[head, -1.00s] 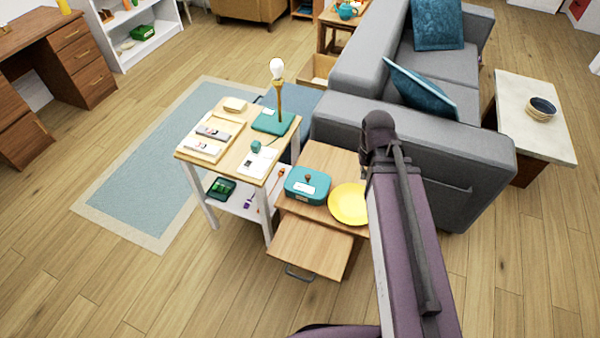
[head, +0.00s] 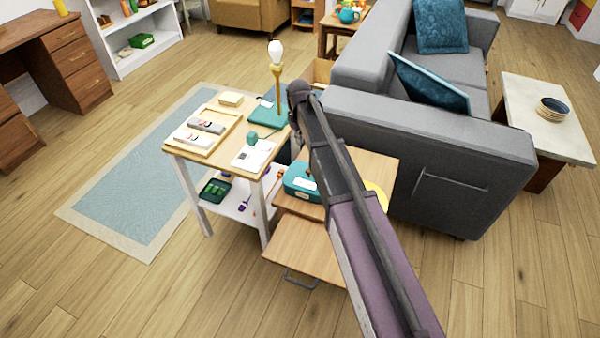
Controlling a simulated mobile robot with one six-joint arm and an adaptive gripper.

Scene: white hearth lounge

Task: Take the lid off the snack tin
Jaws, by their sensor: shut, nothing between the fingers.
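The snack tin (head: 298,186) appears as a teal box with a pale label, on the low wooden cabinet beside the sofa.
A yellow plate (head: 379,196) is right of the tin, mostly behind my arm. A side table (head: 183,148) with a lamp (head: 277,75) stands left. The grey sofa (head: 440,140) is behind right.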

